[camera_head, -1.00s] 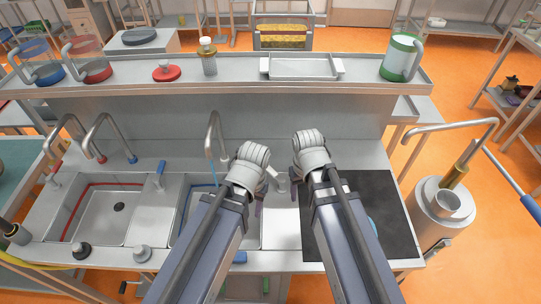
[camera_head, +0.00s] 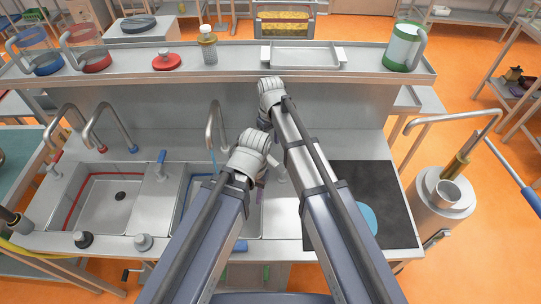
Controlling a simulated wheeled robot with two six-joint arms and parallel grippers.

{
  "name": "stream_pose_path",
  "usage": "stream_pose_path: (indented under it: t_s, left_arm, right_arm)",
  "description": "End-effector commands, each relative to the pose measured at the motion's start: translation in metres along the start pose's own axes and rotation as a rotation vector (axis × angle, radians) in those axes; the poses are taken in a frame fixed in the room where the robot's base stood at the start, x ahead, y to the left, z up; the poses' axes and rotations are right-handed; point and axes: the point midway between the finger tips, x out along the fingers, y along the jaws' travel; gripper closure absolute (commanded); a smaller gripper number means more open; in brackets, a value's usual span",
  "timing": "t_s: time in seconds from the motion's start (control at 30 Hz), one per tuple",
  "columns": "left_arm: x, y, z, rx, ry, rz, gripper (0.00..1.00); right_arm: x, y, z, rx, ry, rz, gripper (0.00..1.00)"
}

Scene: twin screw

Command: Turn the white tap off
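A grey curved spout (camera_head: 210,122) stands behind the middle basin (camera_head: 192,196), with a blue streak below its mouth that looks like running water. A small pale fitting (camera_head: 281,174) on the counter right of that basin is mostly hidden by my arms; I cannot tell whether it is the white tap's handle. My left gripper (camera_head: 262,178) is over the basin's right part, its fingers mostly hidden behind its wrist. My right gripper (camera_head: 265,124) is higher and farther back, in front of the sink's back panel, its fingers largely hidden. I cannot see either gripper holding anything.
Two more spouts (camera_head: 104,118) with red and blue fittings stand at the left basin (camera_head: 110,205). A dark mat (camera_head: 375,190) with a blue round thing lies right of my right arm. The shelf (camera_head: 230,75) behind holds jugs, a red lid and a tray.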

Motion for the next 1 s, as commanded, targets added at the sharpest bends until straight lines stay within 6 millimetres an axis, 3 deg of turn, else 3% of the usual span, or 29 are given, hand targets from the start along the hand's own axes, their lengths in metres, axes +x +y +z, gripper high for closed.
stream_pose_path:
  t_s: [0.27, 0.7, 1.0]
  left_arm:
    - [0.021, 0.002, -0.001, 0.003, 0.000, 0.000, 0.50]
    - [0.073, 0.007, -0.004, 0.002, 0.000, -0.001, 0.50]
    - [0.076, 0.007, -0.004, 0.002, 0.000, -0.001, 0.50]
  right_arm:
    - [0.021, 0.000, 0.000, 0.002, 0.000, 0.000, 0.43]
    - [0.074, 0.000, 0.000, 0.003, 0.000, 0.000, 0.43]
    - [0.077, 0.000, 0.000, 0.003, 0.000, 0.000, 0.43]
